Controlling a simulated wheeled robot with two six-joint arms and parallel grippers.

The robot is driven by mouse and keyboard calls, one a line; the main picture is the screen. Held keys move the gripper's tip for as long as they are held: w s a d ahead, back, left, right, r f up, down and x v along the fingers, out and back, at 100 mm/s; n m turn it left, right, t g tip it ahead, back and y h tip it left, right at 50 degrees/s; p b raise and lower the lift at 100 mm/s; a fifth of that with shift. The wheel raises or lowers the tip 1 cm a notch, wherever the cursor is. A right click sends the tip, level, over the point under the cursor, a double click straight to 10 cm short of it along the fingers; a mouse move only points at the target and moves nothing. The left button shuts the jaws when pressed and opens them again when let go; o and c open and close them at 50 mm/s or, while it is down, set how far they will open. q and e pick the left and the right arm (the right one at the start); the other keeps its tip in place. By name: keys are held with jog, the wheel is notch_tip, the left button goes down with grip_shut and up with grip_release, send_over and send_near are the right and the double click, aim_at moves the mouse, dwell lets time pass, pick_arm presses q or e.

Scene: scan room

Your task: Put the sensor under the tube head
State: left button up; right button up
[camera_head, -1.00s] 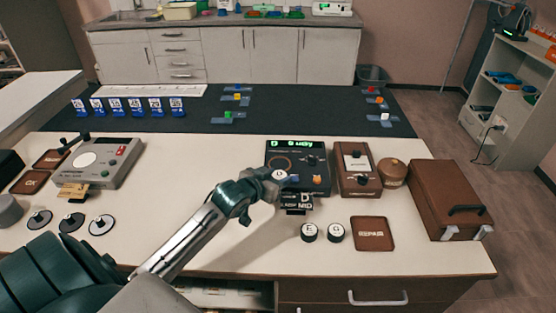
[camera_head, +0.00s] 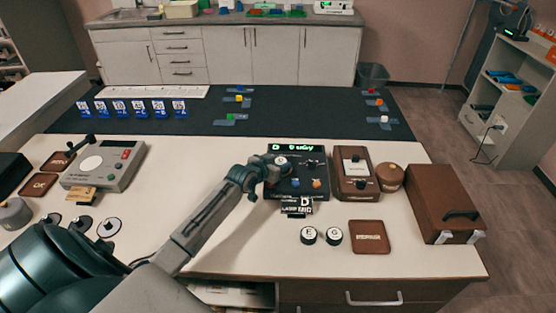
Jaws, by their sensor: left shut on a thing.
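My left gripper (camera_head: 270,170) reaches in from the left and is over the left part of the dark meter (camera_head: 312,190), which has a green lit display. It is shut on a small round white-topped piece (camera_head: 281,160). The gripper partly hides this piece and the meter's face. I cannot tell whether the piece touches the meter. I cannot pick out for certain which thing is the sensor, and I see no clear tube head. My right gripper is not in view.
Two round lettered pucks (camera_head: 320,236) and a brown tray (camera_head: 370,237) lie in front of the meter. A brown box (camera_head: 357,175), a round tin (camera_head: 390,175) and a brown case (camera_head: 444,203) stand right. A grey device (camera_head: 118,170) stands left.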

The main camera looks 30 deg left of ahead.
pick_arm(q)
jog(key=shift+f, duration=0.2)
jog(key=o, duration=1)
jog(key=shift+s, duration=0.1)
jog(key=shift+o, duration=0.2)
